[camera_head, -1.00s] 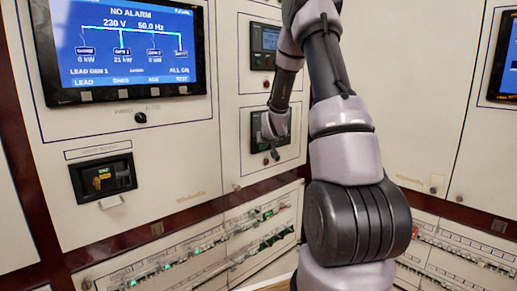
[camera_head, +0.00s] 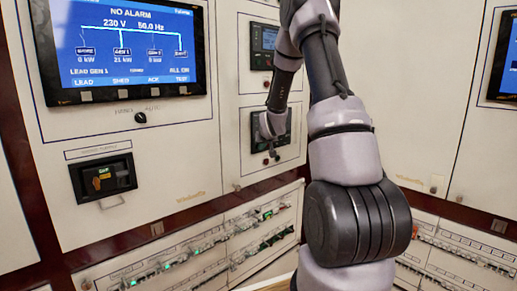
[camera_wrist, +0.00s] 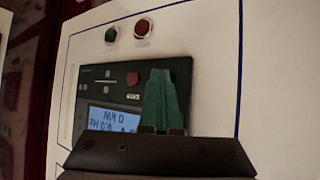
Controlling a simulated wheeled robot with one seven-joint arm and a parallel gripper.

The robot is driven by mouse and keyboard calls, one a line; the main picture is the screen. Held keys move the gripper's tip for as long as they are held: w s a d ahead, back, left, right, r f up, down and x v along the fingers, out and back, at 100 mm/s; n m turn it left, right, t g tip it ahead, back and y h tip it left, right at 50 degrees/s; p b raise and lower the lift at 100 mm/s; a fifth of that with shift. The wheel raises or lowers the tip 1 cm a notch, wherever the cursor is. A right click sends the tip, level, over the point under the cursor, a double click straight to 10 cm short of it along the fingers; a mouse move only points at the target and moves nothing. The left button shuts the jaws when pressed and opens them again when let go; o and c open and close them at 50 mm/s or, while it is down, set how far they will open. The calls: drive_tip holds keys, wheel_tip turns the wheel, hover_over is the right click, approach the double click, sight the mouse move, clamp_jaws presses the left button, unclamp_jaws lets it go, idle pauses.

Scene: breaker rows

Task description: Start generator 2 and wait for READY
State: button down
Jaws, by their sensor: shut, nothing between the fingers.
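A dark controller panel (camera_head: 285,117) sits low on the cabinet face in the head view, partly behind my gripper (camera_head: 268,126). In the wrist view the controller (camera_wrist: 98,94) appears upside down. Its lit screen (camera_wrist: 112,119) seems to read 0 kW and 0.0 Hz. A red button (camera_wrist: 133,78) is on its face, just left of my fingertips. A green button (camera_wrist: 111,34) and a larger red button (camera_wrist: 143,28) sit outside the controller's edge. My gripper's green fingers (camera_wrist: 160,76) are together and empty, in front of the controller. I cannot tell whether they touch it.
A similar controller (camera_head: 265,40) is above. A large screen (camera_head: 125,45) at left reads NO ALARM, 230 V, 50.0 Hz, with GEN 1 at 21 kW. A small knob (camera_head: 140,117) is below it. Breaker rows (camera_head: 215,245) run along the bottom.

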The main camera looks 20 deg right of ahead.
drive_tip(key=shift+s+d, duration=0.25)
drive_tip(key=shift+s, duration=0.5)
drive_tip(key=shift+s+d, duration=0.3)
drive_tip(key=shift+s, duration=0.5)
drive_tip(key=shift+s+d, duration=0.25)
drive_tip(key=shift+s, duration=0.5)
drive_tip(key=shift+s+d, duration=0.3)
drive_tip(key=shift+s, duration=0.5)
drive_tip(key=shift+r, duration=0.1)
